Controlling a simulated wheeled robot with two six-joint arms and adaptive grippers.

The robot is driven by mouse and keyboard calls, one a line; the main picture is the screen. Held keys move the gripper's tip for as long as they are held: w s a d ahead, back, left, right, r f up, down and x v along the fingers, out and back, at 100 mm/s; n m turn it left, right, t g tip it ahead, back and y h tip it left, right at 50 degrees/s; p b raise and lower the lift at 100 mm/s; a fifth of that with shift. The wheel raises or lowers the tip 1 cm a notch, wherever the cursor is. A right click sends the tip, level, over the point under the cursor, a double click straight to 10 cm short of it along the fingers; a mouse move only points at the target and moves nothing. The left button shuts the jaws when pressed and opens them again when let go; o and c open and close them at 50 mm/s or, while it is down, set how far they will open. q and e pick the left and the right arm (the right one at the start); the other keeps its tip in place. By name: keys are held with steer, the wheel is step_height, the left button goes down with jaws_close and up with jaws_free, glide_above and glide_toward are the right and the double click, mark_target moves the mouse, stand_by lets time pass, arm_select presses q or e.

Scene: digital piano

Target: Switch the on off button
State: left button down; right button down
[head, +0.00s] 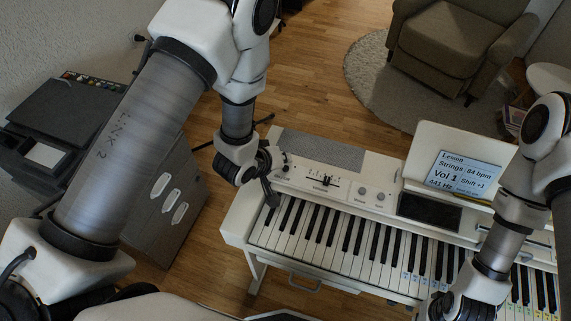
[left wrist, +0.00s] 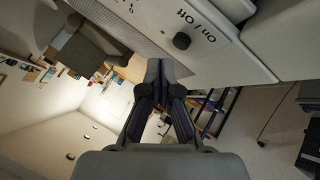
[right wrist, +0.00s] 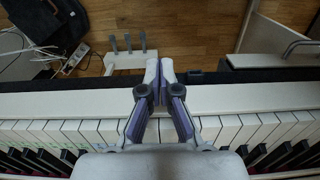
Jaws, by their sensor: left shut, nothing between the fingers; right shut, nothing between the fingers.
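The white digital piano (head: 237,220) stands in front of me in the head view. Its round black on/off button (left wrist: 181,41) shows in the left wrist view on the white panel, beside the printed label "On / Off". My left gripper (head: 272,199) is shut and empty at the left end of the piano, by the control panel. In the left wrist view its closed fingertips (left wrist: 160,66) lie to the left of and below the button, apart from it in the picture. My right gripper (right wrist: 160,66) is shut and empty above the piano's front edge and white keys.
A slider and small knobs (head: 370,194) sit on the panel. A grey cabinet (head: 168,195) stands left of the piano; an armchair (head: 450,45) is behind.

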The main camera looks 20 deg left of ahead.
mark_target(284, 169)
arm_select(q)
steer(key=shift+f, duration=0.1)
step_height(284, 169, up, 5)
steer(key=p, duration=0.4)
steer(key=shift+p, duration=0.35)
stand_by(0.4)
